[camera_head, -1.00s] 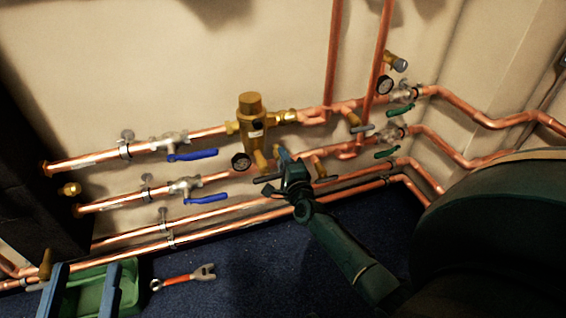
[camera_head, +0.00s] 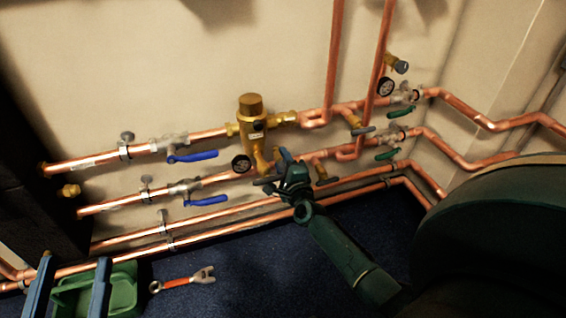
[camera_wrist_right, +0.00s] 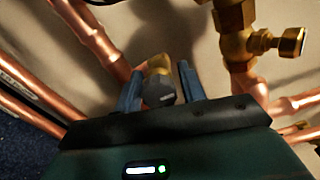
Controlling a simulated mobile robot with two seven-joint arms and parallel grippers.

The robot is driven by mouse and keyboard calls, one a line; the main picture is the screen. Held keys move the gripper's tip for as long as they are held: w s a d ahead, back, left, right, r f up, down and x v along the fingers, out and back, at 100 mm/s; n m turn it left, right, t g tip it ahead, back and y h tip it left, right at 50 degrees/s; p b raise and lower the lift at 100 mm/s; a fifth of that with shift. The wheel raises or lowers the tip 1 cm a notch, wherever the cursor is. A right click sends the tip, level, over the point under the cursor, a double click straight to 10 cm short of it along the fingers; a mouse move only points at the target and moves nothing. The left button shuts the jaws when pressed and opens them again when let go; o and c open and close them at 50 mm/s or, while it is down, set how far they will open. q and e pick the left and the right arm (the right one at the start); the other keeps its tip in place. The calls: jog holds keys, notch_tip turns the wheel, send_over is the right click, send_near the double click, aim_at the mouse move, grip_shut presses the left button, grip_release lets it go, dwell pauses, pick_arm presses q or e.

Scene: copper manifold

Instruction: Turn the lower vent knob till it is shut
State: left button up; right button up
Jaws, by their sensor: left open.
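A knob with a brass stem and a dark grey end (camera_wrist_right: 160,92) sits between the two blue fingers of my right gripper (camera_wrist_right: 160,88) in the right wrist view. The fingers stand close on either side of it; whether they press on it is unclear. In the head view my right gripper (camera_head: 289,168) is at the lower pipes, right of the brass valve body (camera_head: 252,125), and hides the knob there. My left gripper (camera_head: 70,287) is open and empty at the lower left, in front of the green tray (camera_head: 124,284).
Copper pipes (camera_head: 120,238) run along the wall. Blue lever handles (camera_head: 207,201) lie left of the brass body, green handles (camera_head: 387,154) to the right. A round gauge (camera_head: 241,163) is close to my right gripper. A red-handled wrench (camera_head: 182,281) lies on the blue floor.

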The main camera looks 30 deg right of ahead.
jog(key=shift+o, duration=1.1)
jog(key=shift+s, duration=0.15)
pick_arm(q)
jog(key=p, duration=0.2)
jog(key=f+y+p, duration=0.1)
jog(key=p, duration=0.1)
jog(key=shift+s+a+f+g, duration=0.15)
jog(key=shift+s+f+g, duration=0.05)
jog(key=shift+s+g, duration=0.2)
pick_arm(e)
jog(key=v, duration=1.3)
pick_arm(q)
jog(key=shift+f, duration=0.1)
pick_arm(e)
jog(key=shift+a, duration=0.1)
pick_arm(q)
jog(key=shift+w, duration=0.1)
